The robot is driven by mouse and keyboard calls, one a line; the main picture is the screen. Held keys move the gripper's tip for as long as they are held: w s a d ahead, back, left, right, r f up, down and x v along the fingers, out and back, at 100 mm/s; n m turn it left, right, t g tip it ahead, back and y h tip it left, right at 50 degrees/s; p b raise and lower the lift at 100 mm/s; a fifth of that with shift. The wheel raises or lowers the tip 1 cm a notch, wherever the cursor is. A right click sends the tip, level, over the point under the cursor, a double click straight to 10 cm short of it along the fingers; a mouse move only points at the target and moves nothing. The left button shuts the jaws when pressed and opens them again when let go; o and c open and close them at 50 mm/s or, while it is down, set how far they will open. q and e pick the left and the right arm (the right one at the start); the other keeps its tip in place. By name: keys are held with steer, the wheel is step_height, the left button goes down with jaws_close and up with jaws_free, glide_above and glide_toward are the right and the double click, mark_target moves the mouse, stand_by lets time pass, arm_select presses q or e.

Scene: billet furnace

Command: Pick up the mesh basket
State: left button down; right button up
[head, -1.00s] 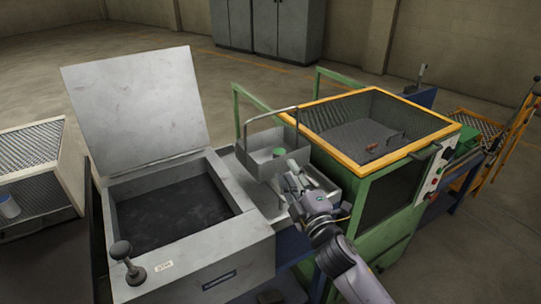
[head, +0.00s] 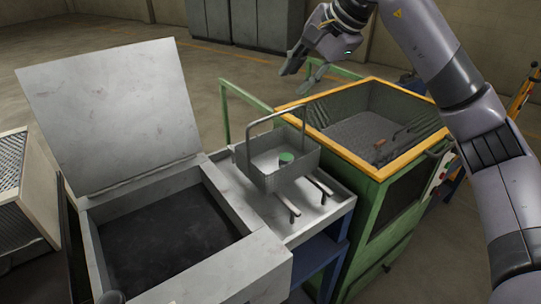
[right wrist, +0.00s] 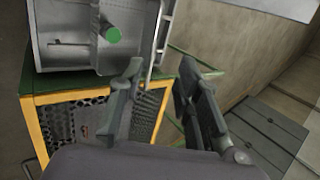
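The mesh basket (head: 270,178) is a grey open box with a tall hoop handle (head: 247,132), upright on the light metal bench between the open-lidded box and the green machine. A green-topped round piece (head: 286,158) stands inside it. My right gripper (head: 297,79) is open and empty, above and beyond the handle's top in the head view. In the right wrist view the basket (right wrist: 75,28) is at the top left, with its handle (right wrist: 160,40) near the open fingertips (right wrist: 161,64); the fingers do not visibly hold it.
A grey box (head: 270,258) with a raised lid (head: 115,112) stands left of the basket. A green machine with a yellow rim (head: 350,163) stands close on the right. Two short rails (head: 318,188) lie on the bench (head: 330,206). Open air is above the basket.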

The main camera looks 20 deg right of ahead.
steer(key=d+h, duration=0.1)
steer(key=d, duration=0.1)
steer(key=p, duration=0.1)
glide_toward(279, 113)
steer(key=x, duration=0.5)
steer(key=shift+w+d+f, duration=0.15)
steer(key=shift+w+f, duration=0.05)
steer(key=shift+p+x, duration=0.65)
steer(key=shift+x, duration=1.95)
steer(key=shift+s, duration=0.1)
steer(key=shift+c, duration=0.3)
jaws_close()
steer(key=shift+r, duration=0.15)
